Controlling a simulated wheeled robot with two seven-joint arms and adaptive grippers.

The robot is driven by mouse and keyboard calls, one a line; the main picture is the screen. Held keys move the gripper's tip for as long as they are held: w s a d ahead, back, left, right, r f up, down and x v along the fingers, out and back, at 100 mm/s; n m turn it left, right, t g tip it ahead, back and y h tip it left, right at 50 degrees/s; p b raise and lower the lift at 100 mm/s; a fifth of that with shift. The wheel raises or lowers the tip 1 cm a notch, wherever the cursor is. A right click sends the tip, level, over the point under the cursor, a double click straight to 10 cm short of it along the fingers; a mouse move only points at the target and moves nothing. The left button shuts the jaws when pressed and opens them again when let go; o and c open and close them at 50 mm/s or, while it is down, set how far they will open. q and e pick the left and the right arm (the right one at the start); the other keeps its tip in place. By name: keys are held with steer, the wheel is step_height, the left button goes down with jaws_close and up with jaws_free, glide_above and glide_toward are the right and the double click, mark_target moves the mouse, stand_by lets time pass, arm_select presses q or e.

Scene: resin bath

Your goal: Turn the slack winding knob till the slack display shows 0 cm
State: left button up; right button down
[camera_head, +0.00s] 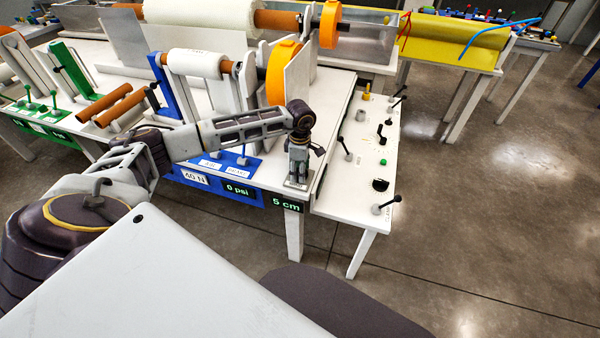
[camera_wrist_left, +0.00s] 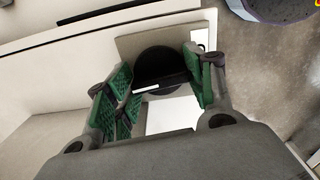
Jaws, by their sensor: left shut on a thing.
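The slack display (camera_head: 286,203) reads 5 cm in green at the right end of the table's front edge in the head view. My left gripper (camera_head: 298,172) points down at the table corner just above it. In the left wrist view the slack winding knob (camera_wrist_left: 158,64) is a round black knob with a white mark, on a pale plate (camera_wrist_left: 125,45). The green-padded fingers of my left gripper (camera_wrist_left: 162,86) are shut on it from both sides. In the head view the fingers hide the knob. My right gripper is not in view.
A white side panel (camera_head: 362,205) with levers and knobs stands just right. An orange disc (camera_head: 284,70) and white roll (camera_head: 196,63) stand behind. Floor at right is clear.

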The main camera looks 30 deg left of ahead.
arm_select(q)
steer(key=m+b, duration=0.1)
steer(key=m, duration=0.2)
steer(key=shift+b, duration=0.3)
steer(key=shift+m+b, duration=0.65)
steer(key=shift+m, duration=0.85)
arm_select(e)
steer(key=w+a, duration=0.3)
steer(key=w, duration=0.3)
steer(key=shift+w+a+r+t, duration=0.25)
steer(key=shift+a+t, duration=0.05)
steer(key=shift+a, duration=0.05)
arm_select(q)
steer(key=o, duration=1)
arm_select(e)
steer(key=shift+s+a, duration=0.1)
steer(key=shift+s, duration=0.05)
arm_select(q)
steer(key=shift+r, duration=0.15)
step_height(320, 180, up, 12)
